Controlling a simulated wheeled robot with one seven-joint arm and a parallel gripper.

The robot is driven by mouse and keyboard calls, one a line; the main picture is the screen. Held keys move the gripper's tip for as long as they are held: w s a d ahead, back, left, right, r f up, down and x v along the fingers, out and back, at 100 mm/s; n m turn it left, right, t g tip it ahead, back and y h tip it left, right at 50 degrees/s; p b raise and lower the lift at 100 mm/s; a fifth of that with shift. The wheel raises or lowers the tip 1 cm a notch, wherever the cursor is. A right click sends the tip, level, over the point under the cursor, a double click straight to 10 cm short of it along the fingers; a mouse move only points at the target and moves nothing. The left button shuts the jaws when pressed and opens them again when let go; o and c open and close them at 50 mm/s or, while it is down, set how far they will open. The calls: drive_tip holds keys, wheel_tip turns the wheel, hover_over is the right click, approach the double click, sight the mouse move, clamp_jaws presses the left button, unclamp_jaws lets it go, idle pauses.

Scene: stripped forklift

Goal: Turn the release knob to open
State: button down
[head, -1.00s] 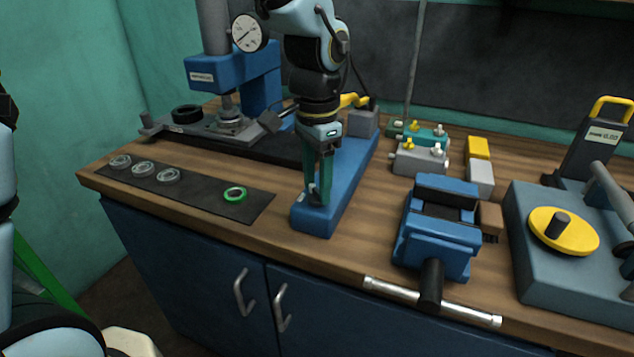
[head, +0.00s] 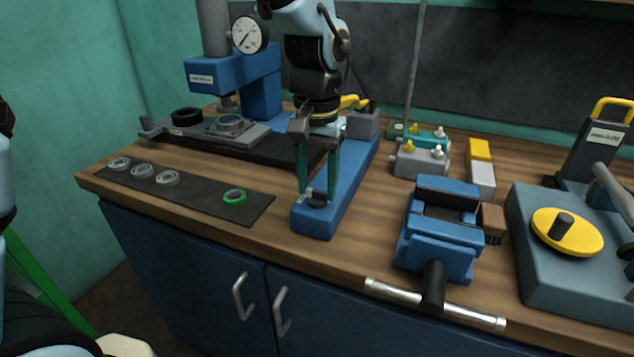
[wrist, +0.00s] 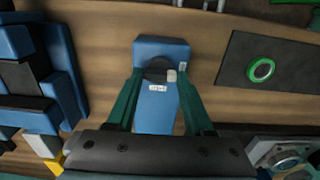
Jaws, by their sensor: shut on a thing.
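The release knob is a small dark round knob (head: 317,201) on the front end of a long blue base (head: 343,190). It also shows in the wrist view (wrist: 156,70), with a pale block at its right and a small white label below it. My gripper (head: 317,195) points down over it. Its two green fingers stand on either side of the knob, shut on it. In the wrist view the fingers (wrist: 156,76) flank the knob, and their tips partly hide its sides.
A blue press with a dial gauge (head: 249,34) stands behind left. A dark mat (head: 215,189) holds clear rings and a green ring (head: 235,197). A blue vise (head: 440,235) stands to the right, with a grey fixture and yellow disc (head: 567,232) beyond. Bare wood lies between base and vise.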

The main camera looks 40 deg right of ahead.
sight(316, 190)
idle(0.4)
drive_tip(key=shift+c, duration=1.4)
unclamp_jaws()
drive_tip(key=shift+r, duration=0.1)
wheel_tip(316, 190, up, 11)
drive_tip(key=b, duration=0.1)
drive_tip(key=shift+f, duration=0.2)
drive_tip(key=w+a+f+n, duration=0.35)
drive_tip(key=w+a, duration=0.25)
drive_tip(key=a, duration=0.2)
drive_tip(key=w+a+f+n, duration=0.2)
drive_tip(key=w+a+f, duration=0.2)
drive_tip(key=w+a, duration=0.3)
drive_tip(key=a+f+n, duration=0.2)
drive_tip(key=a+f, duration=0.1)
drive_tip(key=a, duration=0.7)
drive_tip(key=a+f+n+t, duration=0.1)
drive_tip(key=a+f+n, duration=0.1)
drive_tip(key=a, duration=0.8)
drive_tip(key=shift+f+n+t, duration=0.3)
drive_tip(key=shift+f+n, duration=0.05)
drive_tip(key=shift+f, duration=0.25)
